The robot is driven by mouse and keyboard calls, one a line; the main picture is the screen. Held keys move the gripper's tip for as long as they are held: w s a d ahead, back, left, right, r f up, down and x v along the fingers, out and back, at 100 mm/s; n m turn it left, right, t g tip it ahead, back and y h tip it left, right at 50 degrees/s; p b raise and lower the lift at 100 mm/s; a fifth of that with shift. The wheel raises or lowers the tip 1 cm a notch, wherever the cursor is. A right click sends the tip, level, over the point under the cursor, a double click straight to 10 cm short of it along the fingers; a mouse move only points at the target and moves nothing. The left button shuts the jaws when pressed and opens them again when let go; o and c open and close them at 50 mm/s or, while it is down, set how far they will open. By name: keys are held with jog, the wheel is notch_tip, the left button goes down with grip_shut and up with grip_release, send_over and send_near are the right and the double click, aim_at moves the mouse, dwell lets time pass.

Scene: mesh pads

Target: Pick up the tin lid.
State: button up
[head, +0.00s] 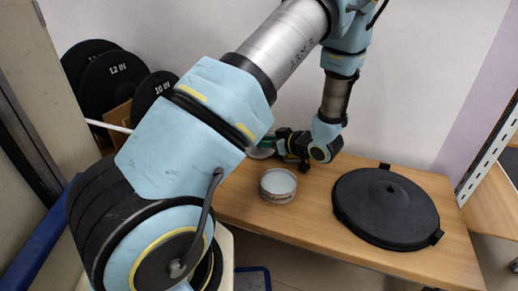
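A small round tin (278,187) with a pale grey top and printing on its side stands on the wooden table. Behind it and to the left, a pale disc with a greenish edge (261,153), perhaps the tin lid, shows partly hidden by my arm. My gripper (276,147) is low over the table, beside this disc and behind the tin. Its fingers are small and partly hidden, so I cannot tell whether it is open or shut, or whether it touches the disc.
A large black round cover (386,207) with side tabs lies on the table's right part. Black discs with inch labels (113,84) stand in a rack at the left. A white wall (410,80) rises behind the table. A metal slotted post (487,150) stands at the right.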

grip_shut()
